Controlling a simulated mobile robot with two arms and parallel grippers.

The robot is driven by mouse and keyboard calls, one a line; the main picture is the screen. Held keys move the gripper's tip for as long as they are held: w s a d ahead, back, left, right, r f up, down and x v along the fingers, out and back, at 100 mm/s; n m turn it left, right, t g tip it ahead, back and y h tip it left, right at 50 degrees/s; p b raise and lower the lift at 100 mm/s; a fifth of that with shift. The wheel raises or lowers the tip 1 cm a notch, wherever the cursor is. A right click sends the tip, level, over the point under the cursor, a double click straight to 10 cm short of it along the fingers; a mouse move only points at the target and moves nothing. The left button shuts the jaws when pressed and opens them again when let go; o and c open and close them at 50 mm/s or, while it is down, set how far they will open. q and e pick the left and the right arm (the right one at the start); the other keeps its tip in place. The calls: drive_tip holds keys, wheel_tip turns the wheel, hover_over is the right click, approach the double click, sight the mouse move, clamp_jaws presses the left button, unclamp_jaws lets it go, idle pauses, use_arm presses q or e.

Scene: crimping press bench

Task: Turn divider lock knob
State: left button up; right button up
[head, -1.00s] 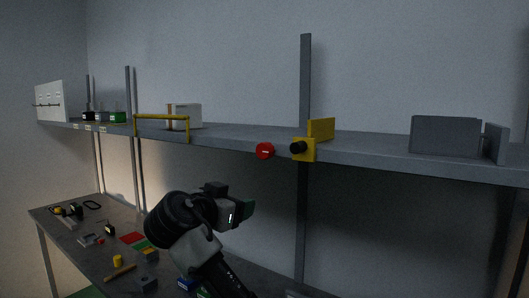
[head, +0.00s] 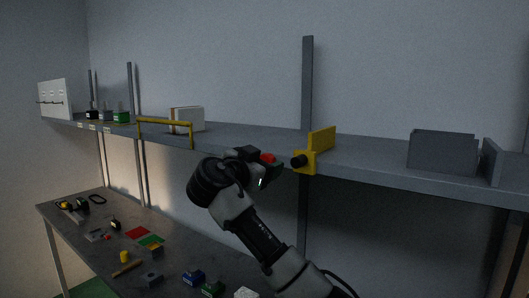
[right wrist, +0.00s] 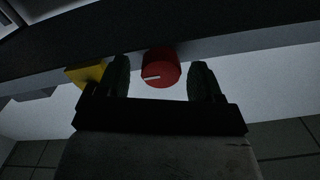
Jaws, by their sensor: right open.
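A red round knob (head: 267,158) with a white mark sits on the front edge of the upper shelf, partly hidden by my right gripper in the head view. In the right wrist view the red knob (right wrist: 161,69) shows between the two dark fingers, with gaps on both sides. My right gripper (head: 262,161) is open in front of the shelf edge. My left gripper is not in view.
The shelf (head: 235,139) carries a yellow rail (head: 165,122), a white box (head: 187,119) and grey bins (head: 443,152). Below, the bench (head: 185,243) holds several small parts and tools.

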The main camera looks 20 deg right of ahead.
drive_tip(key=shift+w+d, duration=0.2)
drive_tip(key=shift+w, duration=0.05)
drive_tip(key=c, duration=0.9)
